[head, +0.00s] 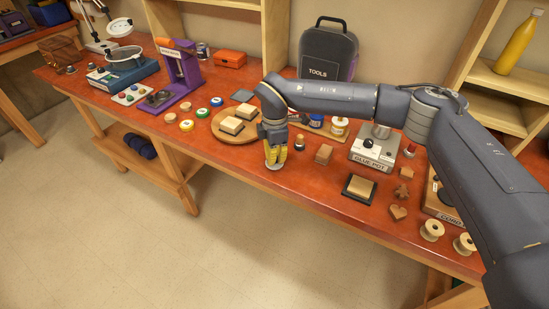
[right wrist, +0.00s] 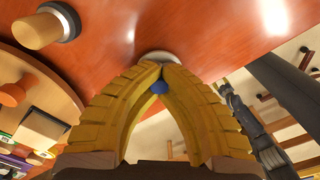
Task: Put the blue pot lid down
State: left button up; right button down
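My right gripper (head: 274,162) points down over the front part of the red-brown workbench (head: 330,187). Its yellow fingers also show in the right wrist view (right wrist: 160,72), with their tips closed together on a small blue knob (right wrist: 158,87). The knob belongs to the pot lid, whose pale grey disc (right wrist: 158,57) shows just past the fingertips. In the head view the lid (head: 275,167) is a small pale disc under the fingertips, near the bench's front edge. I cannot tell whether it touches the bench top. My left gripper is not in view.
A round wooden board (head: 223,134) with blocks lies left of the gripper. A small knobbed wooden piece (head: 299,143) stands close on the right. Bare bench lies between gripper and pad.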

jog(key=c, duration=2.2)
grip_release()
jog(key=shift+f, duration=0.3)
jog(key=c, duration=1.6)
grip_release()
jog(key=shift+r, duration=0.1)
notch_tip(320, 180, up, 12)
jog(key=shift+r, duration=0.2)
